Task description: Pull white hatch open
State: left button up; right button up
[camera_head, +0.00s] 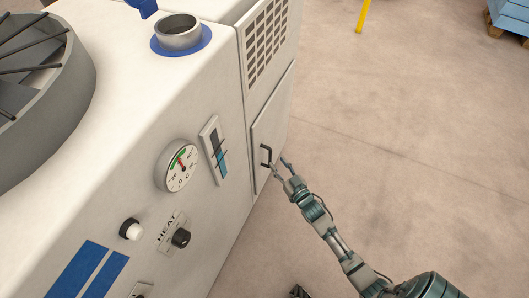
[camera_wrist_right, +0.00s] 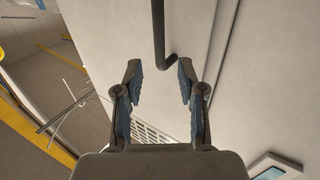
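The white hatch (camera_head: 271,126) is a flat panel on the side of the white machine, below a vent grille, and looks closed. A black handle (camera_head: 264,155) stands out from it. My right gripper (camera_head: 279,164) is at the handle. In the right wrist view, the fingers of my right gripper (camera_wrist_right: 160,80) are spread apart, and the handle (camera_wrist_right: 159,30) shows between and beyond them against the white hatch (camera_wrist_right: 108,45). I cannot tell whether a finger touches the handle.
The white machine (camera_head: 130,130) fills the left side, with a dial gauge (camera_head: 181,166), a black knob (camera_head: 180,238) and a vent grille (camera_head: 267,43). The floor (camera_head: 410,130) to the right is clear. A blue crate on a pallet (camera_head: 508,15) stands far right, near a yellow post (camera_head: 362,15).

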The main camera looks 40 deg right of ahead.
aim_at(271, 154)
jog(key=w+b, duration=0.1)
jog(key=w, duration=0.2)
jog(key=w+d+b, duration=0.1)
jog(key=w, duration=0.2)
jog(key=shift+w+d, duration=0.15)
jog(key=shift+w, duration=0.05)
grip_shut()
